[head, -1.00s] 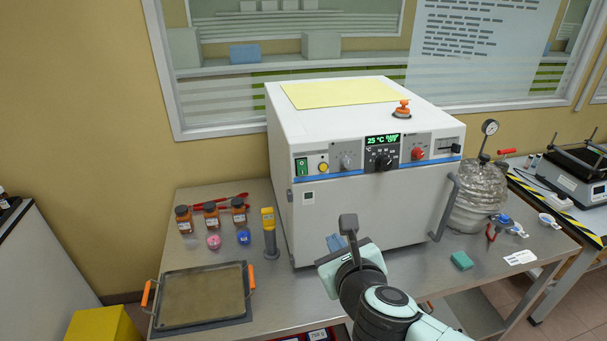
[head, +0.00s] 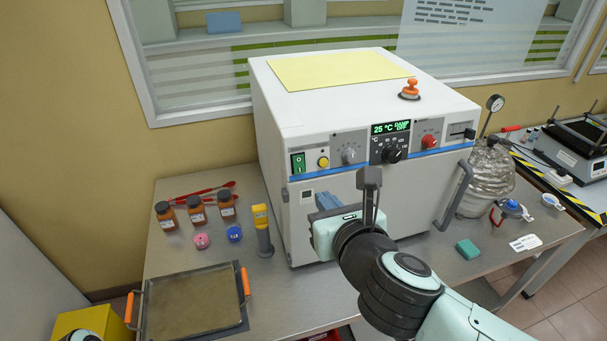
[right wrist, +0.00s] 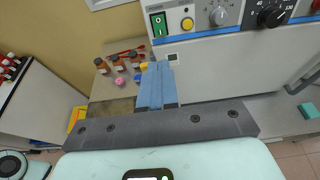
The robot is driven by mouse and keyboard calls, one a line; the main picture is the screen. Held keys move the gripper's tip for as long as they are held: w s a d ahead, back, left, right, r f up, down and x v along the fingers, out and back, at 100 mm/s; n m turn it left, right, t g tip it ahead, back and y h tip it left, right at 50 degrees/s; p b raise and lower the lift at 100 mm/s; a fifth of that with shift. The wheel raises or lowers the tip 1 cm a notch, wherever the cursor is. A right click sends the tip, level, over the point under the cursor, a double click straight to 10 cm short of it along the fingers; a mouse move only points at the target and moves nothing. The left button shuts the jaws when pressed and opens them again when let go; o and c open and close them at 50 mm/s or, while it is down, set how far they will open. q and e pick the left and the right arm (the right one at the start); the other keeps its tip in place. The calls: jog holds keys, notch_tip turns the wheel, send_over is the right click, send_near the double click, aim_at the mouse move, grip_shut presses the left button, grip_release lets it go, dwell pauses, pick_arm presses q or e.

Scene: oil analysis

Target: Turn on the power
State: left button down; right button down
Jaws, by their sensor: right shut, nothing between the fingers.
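The white oven-like machine (head: 345,235) stands on the steel bench. Its green rocker power switch (head: 298,162) is at the left end of the front panel, and it also shows in the right wrist view (right wrist: 159,24). A yellow round button (head: 323,162) sits right of it. The display (head: 391,128) is lit and reads 25 °C, RAMP OFF. My right gripper (head: 324,200) is in front of the machine, below the panel. Its blue fingers (right wrist: 157,86) are shut and empty, pointing toward the machine's left side, apart from the switch. My left gripper is not in view.
Brown bottles (head: 196,210), pink and blue caps and a yellow-topped tool (head: 262,230) stand left of the machine. A tray with orange handles (head: 195,303) lies in front. A glass vessel with gauge (head: 485,180) and a green sponge (head: 467,249) are at right.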

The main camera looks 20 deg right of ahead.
aim_at(301, 173)
jog(key=x, duration=1.4)
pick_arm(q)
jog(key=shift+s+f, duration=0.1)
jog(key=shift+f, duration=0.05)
pick_arm(e)
jog(key=shift+s, duration=0.1)
